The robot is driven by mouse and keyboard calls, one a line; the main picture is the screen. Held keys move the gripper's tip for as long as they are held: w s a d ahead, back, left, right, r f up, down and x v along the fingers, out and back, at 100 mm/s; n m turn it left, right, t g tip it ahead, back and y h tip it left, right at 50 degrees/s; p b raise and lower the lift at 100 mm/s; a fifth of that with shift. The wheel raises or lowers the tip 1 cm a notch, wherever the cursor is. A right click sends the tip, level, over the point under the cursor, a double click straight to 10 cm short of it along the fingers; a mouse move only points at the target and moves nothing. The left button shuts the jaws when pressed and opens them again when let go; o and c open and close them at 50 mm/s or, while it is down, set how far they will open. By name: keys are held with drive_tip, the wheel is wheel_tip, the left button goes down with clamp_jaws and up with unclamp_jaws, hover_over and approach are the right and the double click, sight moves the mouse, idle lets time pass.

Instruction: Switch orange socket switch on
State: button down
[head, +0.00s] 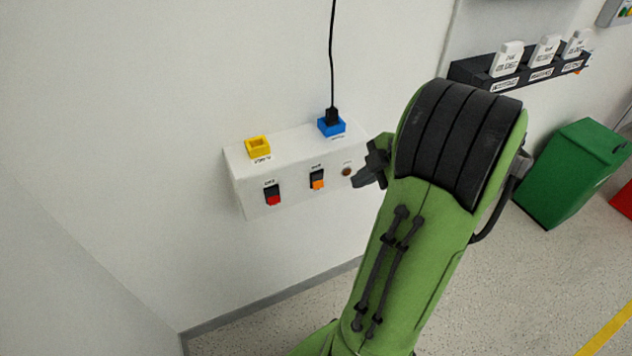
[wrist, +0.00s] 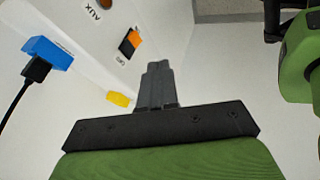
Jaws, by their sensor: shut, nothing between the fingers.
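The orange socket switch (head: 317,180) is on the front of a white wall box, black above and orange below. It also shows in the wrist view (wrist: 130,42), up and left of my fingertips. My gripper (head: 360,180) is shut and empty, to the right of the orange switch in the head view and apart from it. In the wrist view its closed fingers (wrist: 158,72) point up the picture. A red switch (head: 272,195) sits left of the orange one; I cannot see it in the wrist view.
The white box (head: 240,185) carries a yellow socket (head: 258,147) and a blue socket (head: 331,125) with a black plug and cable (head: 332,60). A small brown round part (head: 346,171) is near my gripper. A black rack (head: 480,72) and a green bin (head: 570,170) stand right.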

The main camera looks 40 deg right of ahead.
sight(318, 180)
drive_tip(key=w+f+b, duration=0.1)
drive_tip(key=w+f, duration=0.2)
drive_tip(key=w+f+b, duration=0.1)
drive_tip(key=w+f, duration=0.2)
drive_tip(key=w+a+f+b, duration=0.1)
drive_tip(key=w+f, duration=0.1)
drive_tip(key=w, duration=0.1)
drive_tip(key=shift+w+a+f, duration=0.1)
drive_tip(key=shift+f, duration=0.3)
